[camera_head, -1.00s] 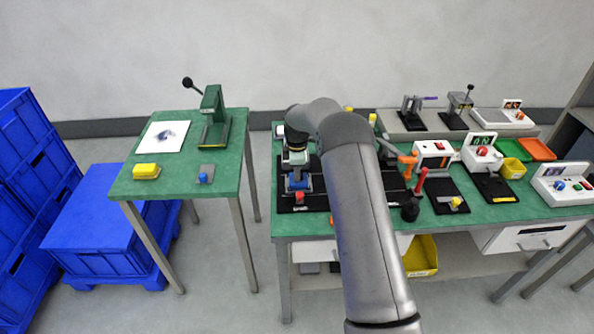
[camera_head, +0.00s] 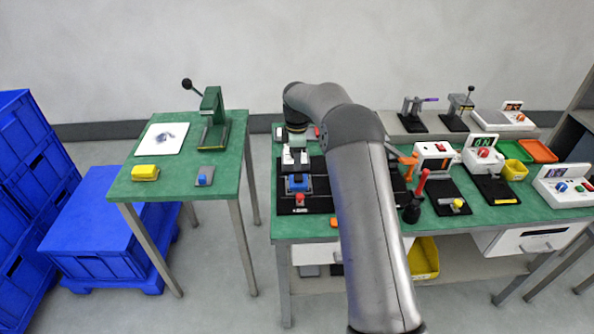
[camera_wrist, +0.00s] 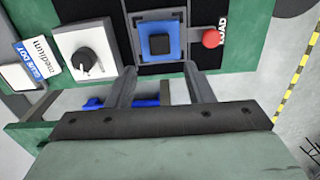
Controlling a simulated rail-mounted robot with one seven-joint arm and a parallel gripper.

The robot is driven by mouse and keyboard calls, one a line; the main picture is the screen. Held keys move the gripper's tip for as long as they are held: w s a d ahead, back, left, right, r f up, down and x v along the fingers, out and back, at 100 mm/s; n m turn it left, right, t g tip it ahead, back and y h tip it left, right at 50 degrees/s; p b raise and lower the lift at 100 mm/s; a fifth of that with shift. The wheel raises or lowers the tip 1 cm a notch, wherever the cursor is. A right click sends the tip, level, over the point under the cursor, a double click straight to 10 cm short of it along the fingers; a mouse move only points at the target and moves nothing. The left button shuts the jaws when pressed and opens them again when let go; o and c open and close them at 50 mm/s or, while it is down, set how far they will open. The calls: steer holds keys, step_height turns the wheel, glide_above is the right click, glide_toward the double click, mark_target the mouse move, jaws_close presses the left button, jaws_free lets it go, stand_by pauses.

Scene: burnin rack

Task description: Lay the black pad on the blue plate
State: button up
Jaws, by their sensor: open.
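The blue plate (camera_wrist: 145,41) sits in a grey frame on a black base and shows as a square in the wrist view. The black pad (camera_wrist: 158,44) is a small dark square that appears to lie flat near the middle of the plate. In the head view the blue plate (camera_head: 295,186) is partly visible in front of my gripper (camera_head: 295,164). In the wrist view my gripper (camera_wrist: 161,70) is open, its two grey fingers apart with nothing held between the tips. The tips appear just short of the frame's edge.
A red button (camera_wrist: 211,39) marked LOAD is beside the frame. A white box with a black dial (camera_wrist: 86,57) is on its other side. A red-topped post (camera_head: 421,182) stands right of my arm. A side table with a green press (camera_head: 212,120) is at left.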

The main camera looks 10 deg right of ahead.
step_height(320, 180, up, 5)
steer(key=s+r+m, duration=0.4)
steer(key=s+r, duration=0.1)
steer(key=s, duration=0.4)
steer(key=s+r+m, duration=0.3)
steer(key=s+r, duration=0.1)
steer(key=s, duration=0.6)
steer(key=s+f+m, duration=0.2)
steer(key=s+m, duration=0.2)
steer(key=s, duration=0.9)
steer(key=s+f+m, duration=0.2)
steer(key=s+m, duration=0.3)
steer(key=s, duration=0.8)
steer(key=shift+f+t, duration=0.3)
steer(key=shift+f, duration=0.1)
steer(key=shift+a, duration=0.1)
step_height(320, 180, down, 10)
steer(key=b, duration=0.9)
steer(key=shift+w+a+b, duration=0.15)
steer(key=shift+a+b, duration=0.15)
steer(key=shift+b, duration=0.1)
